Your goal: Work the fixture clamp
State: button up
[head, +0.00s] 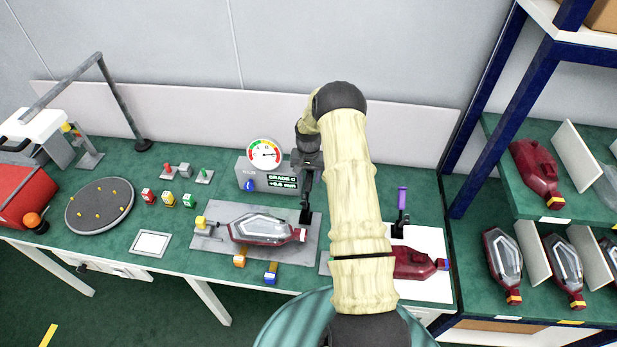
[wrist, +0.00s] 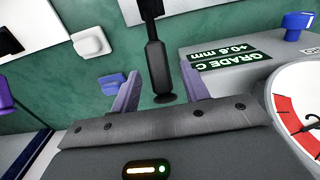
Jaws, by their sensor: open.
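A tail lamp (head: 265,228) with a dark red housing and clear lens lies on the grey fixture plate (head: 225,243) in the middle of the bench. A black clamp lever (head: 306,198) stands at the plate's right end, near the lamp. My gripper (head: 308,172) is above it, with my arm crossing the view. In the wrist view my gripper (wrist: 159,72) has its two purple fingers apart, and the black lever (wrist: 156,60) stands between them. Whether a finger touches the lever cannot be told. My arm hides part of the bench right of the plate.
A dial gauge (head: 264,153) and a "GRADE C +0.6 mm" display (head: 283,181) stand behind the plate. Another red lamp (head: 413,263) lies at right by a purple-handled clamp (head: 402,198). A round turntable (head: 99,205) is at left. Shelves with lamps (head: 503,262) stand far right.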

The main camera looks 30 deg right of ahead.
jog(key=shift+f, duration=1.2)
grip_shut()
jog(key=shift+w+d, duration=0.1)
